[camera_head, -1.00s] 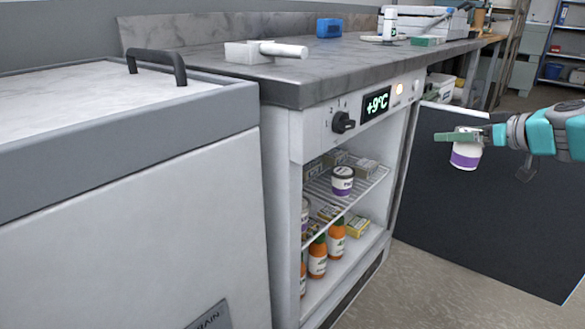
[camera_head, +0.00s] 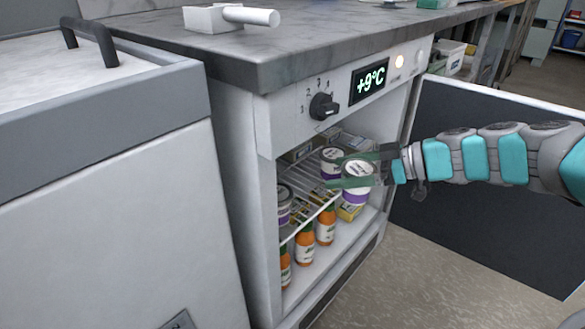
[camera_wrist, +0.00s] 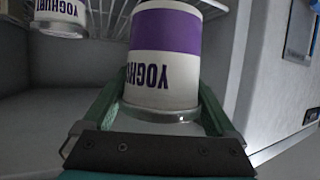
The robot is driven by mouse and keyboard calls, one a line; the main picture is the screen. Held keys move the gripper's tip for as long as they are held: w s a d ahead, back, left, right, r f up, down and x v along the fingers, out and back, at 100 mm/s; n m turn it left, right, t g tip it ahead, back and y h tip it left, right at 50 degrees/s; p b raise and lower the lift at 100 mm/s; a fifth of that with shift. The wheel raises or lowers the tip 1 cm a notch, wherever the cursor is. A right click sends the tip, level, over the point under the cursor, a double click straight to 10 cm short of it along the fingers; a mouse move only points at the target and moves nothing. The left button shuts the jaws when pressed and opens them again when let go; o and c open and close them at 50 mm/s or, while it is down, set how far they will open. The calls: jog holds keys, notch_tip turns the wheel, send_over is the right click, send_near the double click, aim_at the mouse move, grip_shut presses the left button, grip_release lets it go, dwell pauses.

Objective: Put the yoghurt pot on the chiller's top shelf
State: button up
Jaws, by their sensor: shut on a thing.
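The yoghurt pot (camera_head: 357,179), white with a purple band, is held in my gripper (camera_head: 352,175) at the chiller's open front. In the wrist view the pot (camera_wrist: 165,62) sits between the two green fingers (camera_wrist: 165,105), its lettering upside down. The chiller's wire top shelf (camera_head: 305,211) lies to the left of the held pot. A second yoghurt pot (camera_head: 331,160) stands on that shelf just behind the held one, and it also shows in the wrist view (camera_wrist: 60,18). Another pot (camera_head: 284,203) stands at the shelf's left front. Whether the held pot is over the shelf's edge is unclear.
Small boxes (camera_head: 352,141) lie at the shelf's back. Orange bottles (camera_head: 304,246) stand on the lower level. The open dark door (camera_head: 490,180) is on the right, below and behind my arm. The worktop (camera_head: 290,45) overhangs the chiller.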

jog(key=w+a, duration=0.8)
jog(key=a, duration=0.2)
notch_tip(320, 180, down, 6)
jog(key=shift+a+r, duration=0.1)
jog(key=shift+w+a+f+p, duration=0.15)
jog(key=shift+f+p, duration=0.15)
jog(key=shift+f, duration=0.25)
jog(key=shift+f+b, duration=0.15)
jog(key=shift+b, duration=0.15)
jog(key=o, duration=1.2)
